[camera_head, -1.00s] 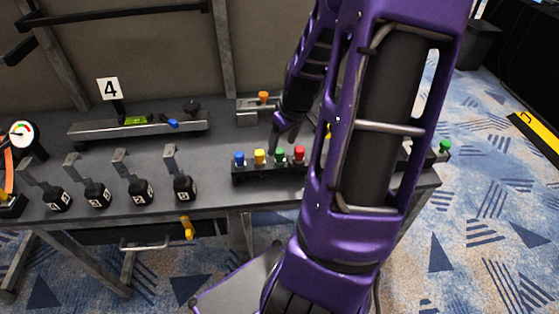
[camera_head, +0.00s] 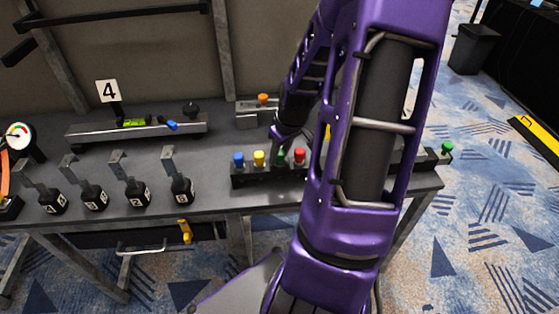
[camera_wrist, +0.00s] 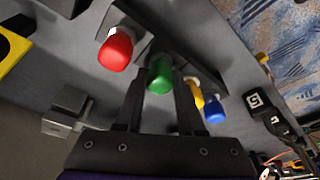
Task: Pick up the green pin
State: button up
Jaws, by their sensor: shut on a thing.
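The green pin (camera_wrist: 160,76) stands between my gripper's two fingers in the wrist view. In the head view only a bit of the green pin (camera_head: 281,156) shows beside the fingers. My gripper (camera_wrist: 158,92) is shut on the green pin; in the head view my gripper (camera_head: 280,145) is down at the pin block (camera_head: 250,180). The pin still appears to be in its row in the block. A red pin (camera_head: 299,156) stands on one side, and a yellow pin (camera_head: 259,158) and a blue pin (camera_head: 239,159) on the other.
Several black numbered levers (camera_head: 137,193) stand to the left on the grey table (camera_head: 225,145). Behind are a rail with a green level (camera_head: 133,123) and a metal block with an orange knob (camera_head: 263,99). Another green knob (camera_head: 447,146) is at the right edge.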

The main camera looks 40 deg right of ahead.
grip_shut()
notch_tip(320, 180, up, 10)
jog(key=p, duration=0.2)
jog(key=shift+p, duration=0.35)
dwell(0.4)
